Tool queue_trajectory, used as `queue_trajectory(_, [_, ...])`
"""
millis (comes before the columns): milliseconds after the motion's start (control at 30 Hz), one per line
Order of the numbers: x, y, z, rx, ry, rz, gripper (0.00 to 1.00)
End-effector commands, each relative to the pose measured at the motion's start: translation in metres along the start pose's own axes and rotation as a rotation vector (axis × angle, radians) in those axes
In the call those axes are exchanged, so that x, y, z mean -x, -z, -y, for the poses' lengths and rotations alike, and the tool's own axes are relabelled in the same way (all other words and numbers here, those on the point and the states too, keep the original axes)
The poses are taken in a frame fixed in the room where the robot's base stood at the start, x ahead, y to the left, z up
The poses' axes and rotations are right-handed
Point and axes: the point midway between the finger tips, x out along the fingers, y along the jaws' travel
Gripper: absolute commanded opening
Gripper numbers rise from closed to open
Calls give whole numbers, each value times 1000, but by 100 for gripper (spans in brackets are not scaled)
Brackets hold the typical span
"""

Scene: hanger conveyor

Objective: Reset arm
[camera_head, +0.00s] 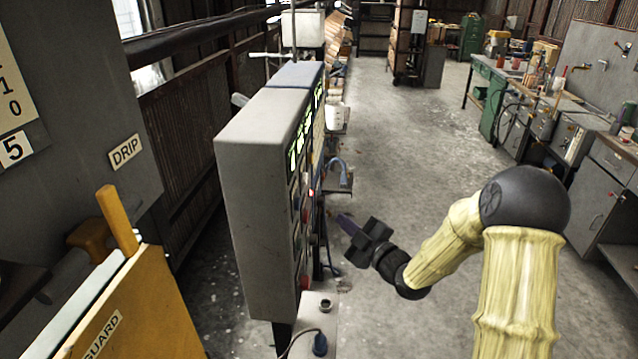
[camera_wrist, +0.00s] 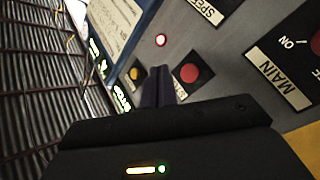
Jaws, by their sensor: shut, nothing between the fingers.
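My gripper (camera_head: 347,222) is at the end of my arm, in front of the face of a grey control cabinet (camera_head: 255,190) in the head view. In the wrist view my gripper (camera_wrist: 157,75) shows its two dark fingers together and empty. The fingertips point at the panel between a yellow button (camera_wrist: 134,73) and a red button (camera_wrist: 189,73). I cannot tell whether they touch the panel. A small red light (camera_wrist: 161,40) glows just above them. The label by the red button is partly hidden by my gripper.
A MAIN switch plate (camera_wrist: 290,70) and a SPEED label (camera_wrist: 205,10) are on the same panel. A yellow GUARD panel (camera_head: 135,310) stands at the front left. A workbench (camera_head: 545,110) lines the right side. The floor (camera_head: 400,130) between is clear.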

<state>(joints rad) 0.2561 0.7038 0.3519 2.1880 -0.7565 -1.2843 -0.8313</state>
Motion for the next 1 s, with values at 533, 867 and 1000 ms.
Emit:
queue_trajectory(533, [73,-41,12,-292,159,636,0])
queue_trajectory(867, [189,-32,29,-693,89,1172,0])
queue_trajectory(1000, [241,-11,45,-900,29,1373,0])
